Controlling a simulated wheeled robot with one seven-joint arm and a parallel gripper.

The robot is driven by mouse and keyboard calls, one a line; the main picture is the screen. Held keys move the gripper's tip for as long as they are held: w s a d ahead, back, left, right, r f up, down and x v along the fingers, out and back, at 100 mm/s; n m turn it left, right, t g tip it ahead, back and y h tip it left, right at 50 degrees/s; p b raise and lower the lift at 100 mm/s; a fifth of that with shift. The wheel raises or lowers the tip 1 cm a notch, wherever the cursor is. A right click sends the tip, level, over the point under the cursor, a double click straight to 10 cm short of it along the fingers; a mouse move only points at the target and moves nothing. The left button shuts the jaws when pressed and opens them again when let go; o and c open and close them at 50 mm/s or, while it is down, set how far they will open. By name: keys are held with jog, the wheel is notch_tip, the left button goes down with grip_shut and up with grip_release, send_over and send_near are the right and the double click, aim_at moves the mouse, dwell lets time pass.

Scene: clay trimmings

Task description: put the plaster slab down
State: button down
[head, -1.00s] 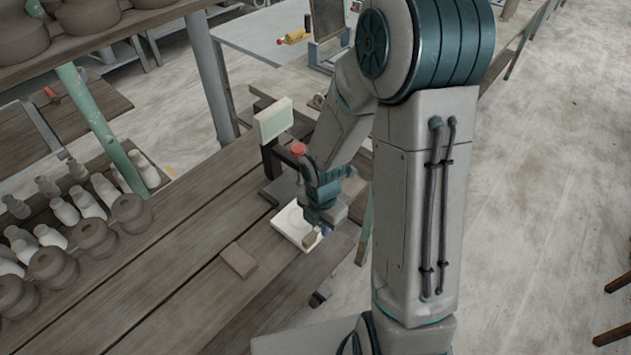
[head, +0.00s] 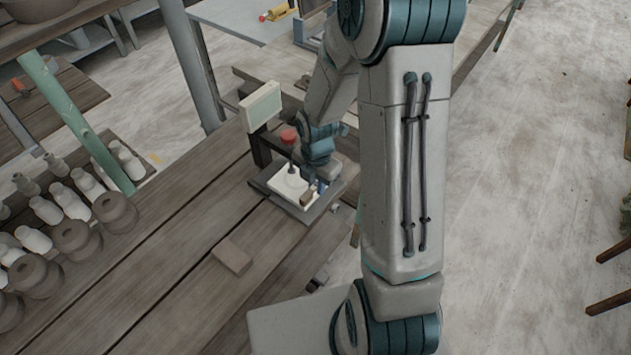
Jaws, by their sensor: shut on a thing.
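The plaster slab (head: 284,186) is a white, flat square with a round mark on its top. It lies level over the dark grey platform (head: 325,207) of a bench scale, whose edges show around it. I cannot tell whether the slab touches the platform or is held just above it. My gripper (head: 312,191) is shut on the slab's right side. The fingertips are small here, and part of the slab's far right side is hidden by my gripper and wrist.
The scale's pale display (head: 261,106) stands on a dark post behind the platform, with a red knob (head: 289,136) close by. A brown block (head: 232,257) lies on the wooden bench (head: 170,265). Grey pots (head: 76,240) and pale bottles (head: 88,183) crowd the left.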

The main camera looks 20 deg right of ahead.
jog(key=shift+w+f, duration=0.3)
jog(key=c, duration=1.4)
grip_release()
jog(key=shift+s+r, duration=0.1)
jog(key=shift+o, duration=0.2)
jog(key=shift+r, duration=0.1)
notch_tip(320, 180, up, 11)
jog(key=s+r+m+t, duration=0.1)
jog(key=s+r+m, duration=0.5)
jog(key=m, duration=0.6)
jog(key=s+r+m+t, duration=0.2)
jog(key=s+r+m, duration=0.4)
jog(key=m, duration=0.7)
jog(key=shift+s+r, duration=0.25)
jog(key=shift+s, duration=0.95)
